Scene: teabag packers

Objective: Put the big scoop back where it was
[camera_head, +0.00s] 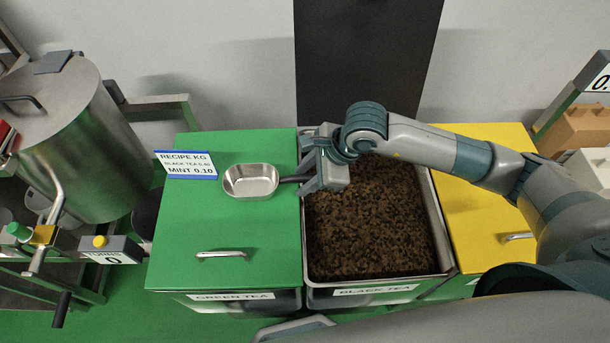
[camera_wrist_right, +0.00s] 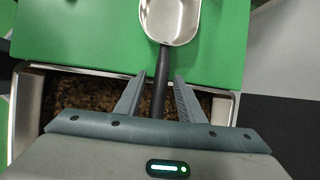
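The big scoop (camera_head: 250,181) is a shiny metal scoop with a black handle. Its bowl is over the green lid (camera_head: 225,240) of the green tea bin, and its handle points right toward the black tea bin. It also shows at the top of the right wrist view (camera_wrist_right: 172,20). My right gripper (camera_head: 305,170) is at the handle, above the left edge of the black tea bin. In the right wrist view its fingers stand apart on both sides of the handle, with gaps visible. My left gripper is not in view.
The open black tea bin (camera_head: 370,225) is full of dark tea. A yellow lid (camera_head: 475,200) lies to its right. A recipe sign (camera_head: 187,165) stands behind the scoop on the green lid. A large metal drum (camera_head: 75,140) is at the left. The front of the green lid has a handle (camera_head: 222,254).

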